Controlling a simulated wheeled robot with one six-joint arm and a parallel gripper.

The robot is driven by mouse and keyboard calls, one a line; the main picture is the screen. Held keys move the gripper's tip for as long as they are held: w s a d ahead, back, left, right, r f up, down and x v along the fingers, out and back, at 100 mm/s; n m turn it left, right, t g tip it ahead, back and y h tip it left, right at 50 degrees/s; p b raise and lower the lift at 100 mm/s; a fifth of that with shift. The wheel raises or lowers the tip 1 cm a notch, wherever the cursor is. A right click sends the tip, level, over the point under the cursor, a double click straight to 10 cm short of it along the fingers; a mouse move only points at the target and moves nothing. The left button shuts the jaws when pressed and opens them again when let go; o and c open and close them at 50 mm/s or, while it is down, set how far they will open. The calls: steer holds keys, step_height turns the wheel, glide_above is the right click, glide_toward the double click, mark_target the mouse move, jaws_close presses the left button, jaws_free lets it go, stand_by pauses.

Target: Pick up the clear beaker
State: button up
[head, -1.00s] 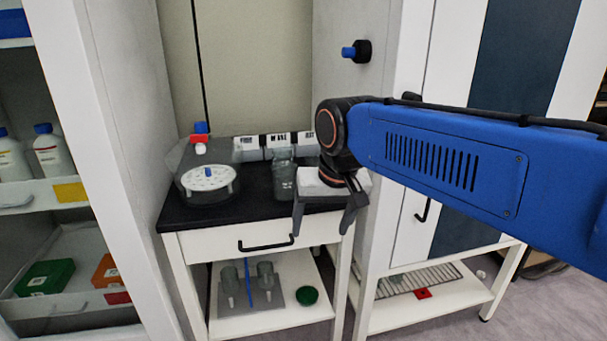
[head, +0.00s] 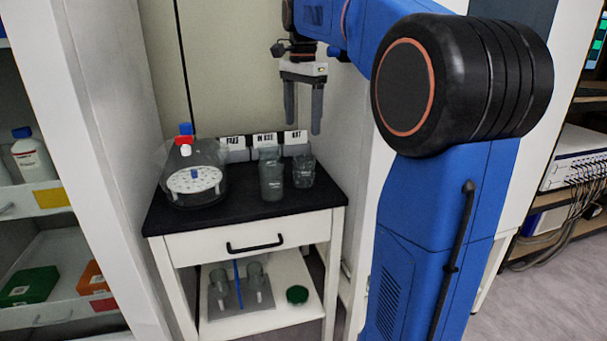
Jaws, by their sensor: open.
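A clear glass beaker (head: 303,171) stands upright on the right of the black cart top (head: 245,211). A taller, greyish clear vessel (head: 271,180) stands just to its left; the gap between them looks small. I cannot tell which of the two the task means. My gripper (head: 302,126) is open and empty, with its two grey fingers pointing down. In the picture the fingers are above the beaker, apart from it. How far they are from it in depth, I cannot tell.
A round glass vessel with a white perforated disc (head: 194,180) stands at the left of the top. Labelled cards (head: 265,143) line the back. Two glass vessels and a green lid (head: 297,294) are on the lower shelf. White walls flank the cart.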

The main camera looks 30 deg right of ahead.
steer(key=w+d+m, duration=0.1)
steer(key=w, duration=0.1)
glide_toward(304, 170)
step_height(304, 170, down, 6)
steer(key=w+d, duration=0.2)
steer(key=w, duration=0.1)
steer(key=shift+a+f, duration=0.2)
steer(key=shift+f, duration=2.65)
steer(key=c, duration=1.2)
